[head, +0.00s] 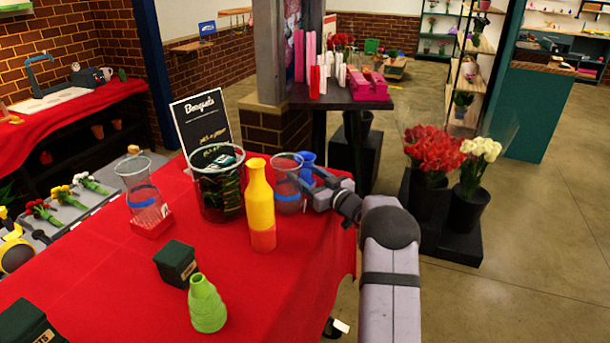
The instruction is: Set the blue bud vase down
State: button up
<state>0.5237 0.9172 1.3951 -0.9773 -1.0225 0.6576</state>
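The blue bud vase (307,161) shows at the right rear part of the red-covered table, behind my gripper. Only its upper part is clear; its base is hidden, so I cannot tell whether it touches the table. My gripper (304,183) reaches in from the right with its fingers at the vase, low over the table. The fingers are small and partly covered, so I cannot tell whether they are closed on the vase. A clear glass (288,199) stands just left of the fingers and overlaps them in the picture.
A yellow-and-orange vase (260,206) and a large dark-filled glass (219,188) stand left of my gripper. A green ribbed vase (207,305) and a dark green box (176,264) are nearer. A glass with a blue band (143,191) stands left. The table's front right is clear.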

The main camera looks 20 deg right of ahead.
aim_at(310, 171)
jog(key=shift+o, duration=0.4)
jog(key=shift+b+v, duration=1.15)
jog(key=shift+v, duration=2.55)
jog(key=shift+f, duration=0.15)
jog(key=shift+a+r+p, duration=0.1)
jog(key=shift+r+p, duration=0.3)
jog(key=shift+p, duration=0.15)
jog(key=r+g+p, duration=0.1)
jog(key=p, duration=0.2)
jog(key=r+g+p, duration=0.1)
jog(key=r+p, duration=0.1)
jog(key=p, duration=0.2)
jog(key=shift+s+r+g, duration=0.3)
jog(key=shift+s, duration=0.05)
jog(key=p, duration=0.1)
jog(key=r+g+p, duration=0.1)
jog(key=shift+s+d+r+h+p, duration=0.1)
jog(key=shift+s+d+h+p, duration=0.15)
jog(key=shift+s+h+p, duration=0.1)
jog(key=shift+s+d+g+h+p, duration=0.2)
jog(key=shift+d+g+h+p, duration=0.1)
jog(key=shift+g+p, duration=0.15)
jog(key=shift+a+p+x, duration=0.2)
jog(key=shift+p+x, duration=0.95)
jog(key=shift+x, duration=2.5)
